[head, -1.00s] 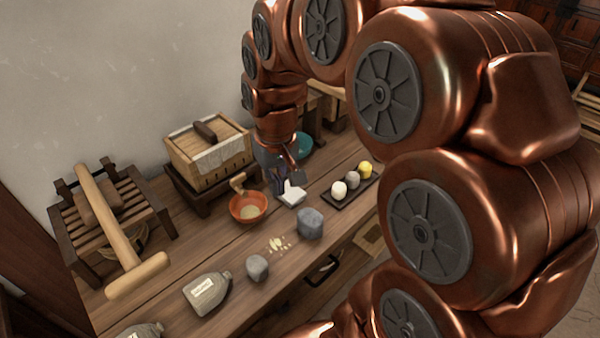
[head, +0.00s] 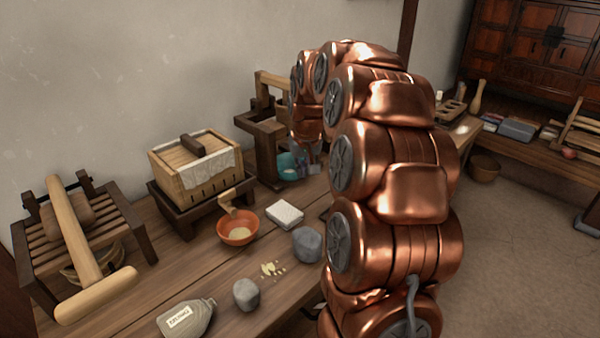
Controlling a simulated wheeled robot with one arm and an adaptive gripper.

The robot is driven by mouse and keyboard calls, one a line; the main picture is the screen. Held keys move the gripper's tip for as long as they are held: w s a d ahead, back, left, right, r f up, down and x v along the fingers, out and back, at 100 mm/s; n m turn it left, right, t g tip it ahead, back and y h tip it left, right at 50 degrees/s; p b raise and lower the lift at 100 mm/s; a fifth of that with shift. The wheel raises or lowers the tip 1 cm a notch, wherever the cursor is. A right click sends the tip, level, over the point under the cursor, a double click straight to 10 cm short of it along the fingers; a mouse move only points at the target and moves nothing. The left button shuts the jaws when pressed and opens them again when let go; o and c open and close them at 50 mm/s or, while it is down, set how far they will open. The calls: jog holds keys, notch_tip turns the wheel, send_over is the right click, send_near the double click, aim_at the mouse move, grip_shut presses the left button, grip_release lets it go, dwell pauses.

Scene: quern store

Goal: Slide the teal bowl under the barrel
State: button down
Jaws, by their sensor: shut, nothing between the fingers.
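The teal bowl (head: 287,167) is on the wooden bench, in front of and beside a tall wooden frame (head: 262,135). My gripper (head: 309,172) is shut and empty. It is low at the bowl's right side and overlaps it in the picture; I cannot tell whether they touch. My arm hides the bench to the right of the bowl. I cannot make out a barrel; it may be behind my arm.
A white folded cloth (head: 285,215), an orange bowl (head: 238,229), grey stones (head: 307,244) and a grey bottle (head: 186,318) lie nearer on the bench. A wooden box (head: 193,165) stands on a low stand at left, beside a slatted rack (head: 80,227).

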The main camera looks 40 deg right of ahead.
aim_at(294, 178)
jog(key=x, duration=0.9)
jog(key=shift+w+d+r+b, duration=0.1)
jog(key=shift+w+r+b, duration=0.05)
jog(key=shift+w+b, duration=0.2)
jog(key=shift+w+d, duration=0.3)
jog(key=shift+w, duration=0.4)
jog(key=shift+w+d, duration=0.3)
jog(key=shift+w, duration=0.4)
jog(key=shift+w+d+p, duration=0.2)
jog(key=shift+w+d, duration=0.1)
jog(key=shift+w, duration=0.3)
jog(key=shift+w+d+p, duration=0.15)
jog(key=shift+w+d, duration=0.1)
jog(key=shift+w, duration=0.35)
jog(key=shift+s+a, duration=0.1)
